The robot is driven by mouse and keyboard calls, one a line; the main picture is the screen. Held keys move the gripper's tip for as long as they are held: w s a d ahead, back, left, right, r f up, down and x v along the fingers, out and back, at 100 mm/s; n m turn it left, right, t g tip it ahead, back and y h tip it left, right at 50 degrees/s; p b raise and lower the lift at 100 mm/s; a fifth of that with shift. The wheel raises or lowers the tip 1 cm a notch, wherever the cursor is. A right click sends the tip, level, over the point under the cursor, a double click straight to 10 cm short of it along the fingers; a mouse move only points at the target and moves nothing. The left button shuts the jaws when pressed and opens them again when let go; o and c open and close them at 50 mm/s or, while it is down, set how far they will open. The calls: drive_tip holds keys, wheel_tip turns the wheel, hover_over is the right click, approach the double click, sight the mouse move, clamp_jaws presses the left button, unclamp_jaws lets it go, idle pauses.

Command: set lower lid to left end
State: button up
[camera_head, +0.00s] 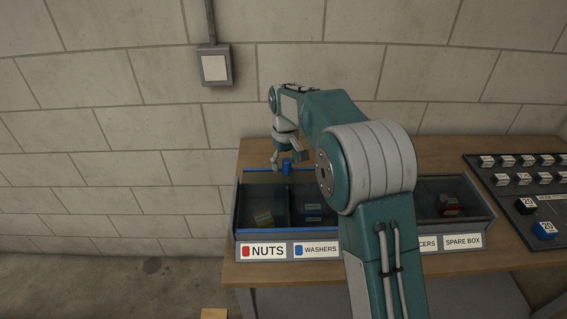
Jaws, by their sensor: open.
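A long dark box (237,222) with several compartments stands on the wooden table. A see-through lid with a blue edge (258,171) appears to lie over its left part. A blue knob (286,167) stands up near the lid's back edge. I cannot tell which lid is the lower one; my arm hides the middle of the box. My gripper (288,160) is open and points down at the knob, which shows between its fingers. I cannot tell whether the fingers touch it.
The box front carries labels for nuts (264,251), washers (317,249) and spare box (463,241). A dark tray of cubes (486,176) is at right. The wall is behind.

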drive_tip(key=r, duration=1)
drive_tip(key=shift+w+a+r, duration=0.1)
drive_tip(key=shift+a+r, duration=0.1)
drive_tip(key=shift+a, duration=0.15)
drive_tip(key=shift+d+r, duration=0.1)
drive_tip(key=shift+r, duration=0.5)
